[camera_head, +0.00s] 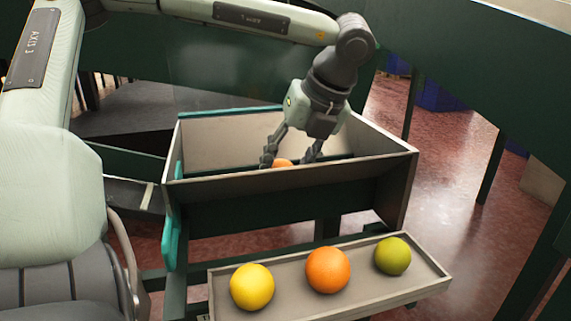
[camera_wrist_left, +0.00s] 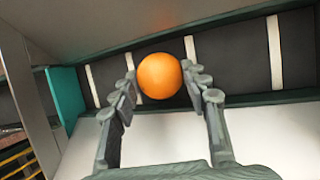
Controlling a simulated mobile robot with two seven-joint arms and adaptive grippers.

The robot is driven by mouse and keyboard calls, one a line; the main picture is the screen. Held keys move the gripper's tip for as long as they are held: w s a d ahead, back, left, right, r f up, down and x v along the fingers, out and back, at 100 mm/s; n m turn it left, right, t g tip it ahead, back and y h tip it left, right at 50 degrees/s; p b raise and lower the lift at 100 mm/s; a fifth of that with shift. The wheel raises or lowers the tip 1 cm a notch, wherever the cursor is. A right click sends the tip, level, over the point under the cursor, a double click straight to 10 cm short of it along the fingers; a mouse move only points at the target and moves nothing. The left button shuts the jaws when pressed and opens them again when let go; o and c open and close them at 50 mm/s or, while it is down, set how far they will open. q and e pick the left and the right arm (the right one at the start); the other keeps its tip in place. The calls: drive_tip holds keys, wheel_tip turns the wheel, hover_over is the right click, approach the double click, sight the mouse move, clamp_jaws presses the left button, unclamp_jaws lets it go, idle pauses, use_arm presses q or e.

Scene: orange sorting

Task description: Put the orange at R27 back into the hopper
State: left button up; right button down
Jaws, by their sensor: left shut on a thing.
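An orange (camera_head: 283,162) is between the fingers of my left gripper (camera_head: 290,158), inside the hopper (camera_head: 398,163). The hopper is an open box with pale inner walls, and its front wall hides the lower part of the orange. The orange also shows in the left wrist view (camera_wrist_left: 160,75), held between the fingertips of my left gripper (camera_wrist_left: 160,84). The gripper is shut on it and points down. A dark surface with pale slats (camera_wrist_left: 235,57) lies behind the orange in that view. My right gripper is not in view.
A shallow tray (camera_head: 440,283) in front of the hopper holds a yellow fruit (camera_head: 252,287), another orange (camera_head: 328,270) and a green fruit (camera_head: 393,256). A teal panel (camera_head: 170,225) edges the hopper's left side. Dark green posts and beams stand around.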

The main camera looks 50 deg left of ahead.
use_arm(q)
drive_tip(key=shift+f, duration=0.1)
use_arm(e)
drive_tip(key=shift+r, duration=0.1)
use_arm(q)
drive_tip(key=o, duration=1.2)
drive_tip(key=shift+r, duration=0.35)
drive_tip(key=v, duration=1.1)
drive_tip(key=shift+d+r, duration=0.2)
drive_tip(key=shift+d, duration=0.05)
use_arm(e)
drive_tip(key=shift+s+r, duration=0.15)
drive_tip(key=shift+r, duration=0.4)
